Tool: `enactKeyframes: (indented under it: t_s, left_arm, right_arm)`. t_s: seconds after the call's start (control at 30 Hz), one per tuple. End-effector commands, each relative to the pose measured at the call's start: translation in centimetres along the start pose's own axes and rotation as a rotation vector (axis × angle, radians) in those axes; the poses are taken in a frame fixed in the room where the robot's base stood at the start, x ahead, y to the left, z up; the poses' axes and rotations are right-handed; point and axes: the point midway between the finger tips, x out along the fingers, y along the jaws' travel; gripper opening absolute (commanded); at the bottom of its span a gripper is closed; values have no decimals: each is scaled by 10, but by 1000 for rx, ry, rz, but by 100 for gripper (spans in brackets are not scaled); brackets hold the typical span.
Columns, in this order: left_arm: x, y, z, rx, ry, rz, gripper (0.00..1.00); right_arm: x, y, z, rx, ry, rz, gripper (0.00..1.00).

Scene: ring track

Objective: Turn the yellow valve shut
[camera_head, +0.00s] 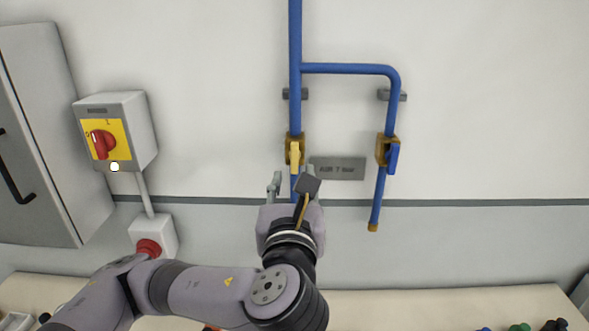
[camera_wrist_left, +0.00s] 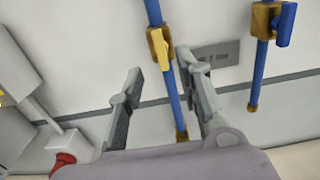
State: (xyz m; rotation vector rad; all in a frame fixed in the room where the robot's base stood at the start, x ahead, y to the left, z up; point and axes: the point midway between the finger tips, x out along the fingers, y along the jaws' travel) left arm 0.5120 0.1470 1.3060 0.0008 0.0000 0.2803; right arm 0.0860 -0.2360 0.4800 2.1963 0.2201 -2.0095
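The yellow valve (camera_head: 295,153) is on the left blue pipe on the wall. Its yellow handle points down, roughly in line with the pipe. My left gripper (camera_head: 292,183) is just below the handle in the head view, with its fingers pointing up toward the wall. In the left wrist view, the yellow valve (camera_wrist_left: 160,46) shows beyond and between the open fingertips (camera_wrist_left: 160,65). The fingers are apart, and I see no contact with the handle. My right gripper is not in view.
A blue-handled valve (camera_head: 393,157) is on the right pipe branch, with a grey label plate (camera_head: 338,168) between the pipes. A red rotary switch box (camera_head: 118,132), a red button box (camera_head: 153,237) and a grey cabinet (camera_head: 50,130) are at left. A pale worktop (camera_head: 400,310) runs below.

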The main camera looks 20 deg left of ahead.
Motion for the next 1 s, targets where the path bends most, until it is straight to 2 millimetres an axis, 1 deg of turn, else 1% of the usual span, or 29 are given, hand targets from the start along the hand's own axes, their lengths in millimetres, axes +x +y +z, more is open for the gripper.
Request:
enactKeyframes:
  t_s: [0.03,0.2,0.37,0.4,0.5,0.63,0.8,1.0]
  left_arm:
    - [5,0,-2,4,-7,1,32]
    - [18,-2,-2,5,-10,-5,32]
    - [32,2,-2,-1,-5,5,32]
    - [42,2,2,1,2,7,32]
    - [60,2,2,0,4,6,32]
    - [76,1,1,0,3,4,32]
    - [86,0,0,-1,2,1,32]
    - [88,0,-1,-1,1,-1,32]
  right_arm:
    - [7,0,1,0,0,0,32]
    - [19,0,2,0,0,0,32]
    - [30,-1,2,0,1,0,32]
    - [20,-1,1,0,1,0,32]
    - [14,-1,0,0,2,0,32]
    - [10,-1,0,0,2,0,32]
    - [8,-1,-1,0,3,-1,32]
    - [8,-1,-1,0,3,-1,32]
